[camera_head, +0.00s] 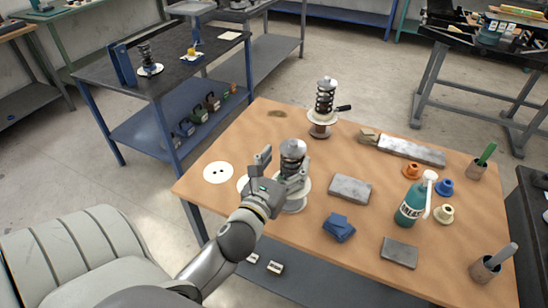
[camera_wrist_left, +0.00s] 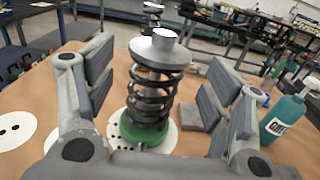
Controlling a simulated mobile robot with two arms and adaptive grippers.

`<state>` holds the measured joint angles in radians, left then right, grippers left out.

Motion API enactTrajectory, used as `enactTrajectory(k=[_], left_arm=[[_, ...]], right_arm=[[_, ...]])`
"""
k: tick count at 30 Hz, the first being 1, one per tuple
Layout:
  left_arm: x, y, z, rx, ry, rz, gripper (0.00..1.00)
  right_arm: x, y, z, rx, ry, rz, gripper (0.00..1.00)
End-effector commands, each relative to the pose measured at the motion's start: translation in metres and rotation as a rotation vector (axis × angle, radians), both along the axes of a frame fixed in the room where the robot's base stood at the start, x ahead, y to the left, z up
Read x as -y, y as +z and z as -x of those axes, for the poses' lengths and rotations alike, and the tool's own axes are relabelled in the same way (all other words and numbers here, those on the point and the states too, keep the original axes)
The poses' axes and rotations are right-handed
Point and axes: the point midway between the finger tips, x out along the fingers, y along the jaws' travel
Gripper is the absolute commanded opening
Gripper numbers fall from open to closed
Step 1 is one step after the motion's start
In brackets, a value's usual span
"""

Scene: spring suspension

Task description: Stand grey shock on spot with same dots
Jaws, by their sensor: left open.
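A shock (camera_head: 292,150) with a grey top cap and black spring stands upright on the wooden table; its green base collar (camera_wrist_left: 143,130) shows in the left wrist view. It stands on a white disc (camera_wrist_left: 170,138) with dark dots, partly hidden. A white spot with two dots (camera_head: 218,172) lies to the left. Another white spot (camera_head: 242,184) is partly hidden by my gripper, its dots unseen.
A grey block (camera_head: 349,189), a blue block (camera_head: 339,228) and a teal bottle (camera_head: 411,203) are to the right. Coloured bushings and cups lie farther right. Another shock (camera_head: 148,60) stands on the blue bench. The table's front left corner is clear.

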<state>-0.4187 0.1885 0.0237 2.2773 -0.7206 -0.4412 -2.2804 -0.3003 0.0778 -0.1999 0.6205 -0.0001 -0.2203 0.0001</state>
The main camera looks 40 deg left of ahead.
Motion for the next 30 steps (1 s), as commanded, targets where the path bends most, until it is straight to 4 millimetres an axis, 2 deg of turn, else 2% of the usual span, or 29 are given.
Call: enactTrajectory(k=[1, 6, 12, 18, 30], left_arm=[[0.003, -0.003, 0.011, -0.003, 0.0, 0.001, 0.76], [0.01, -0.003, 0.041, -0.002, 0.0, 0.0, 0.76], [0.015, -0.001, 0.062, -0.001, 0.001, 0.001, 0.76], [0.017, 0.001, 0.069, 0.001, 0.0, 0.0, 0.76], [0.016, 0.001, 0.069, 0.001, 0.0, 0.0, 0.76]], right_arm=[[0.0, -0.005, 0.0, 0.0, 0.0, 0.0, 0.78], [0.0, -0.012, 0.0, 0.0, 0.0, 0.0, 0.78], [0.0, -0.018, 0.0, 0.0, 0.0, 0.0, 0.78], [0.0, -0.019, 0.0, 0.0, 0.0, 0.0, 0.78], [0.002, -0.019, 0.0, -0.001, 0.001, 0.002, 0.78]])
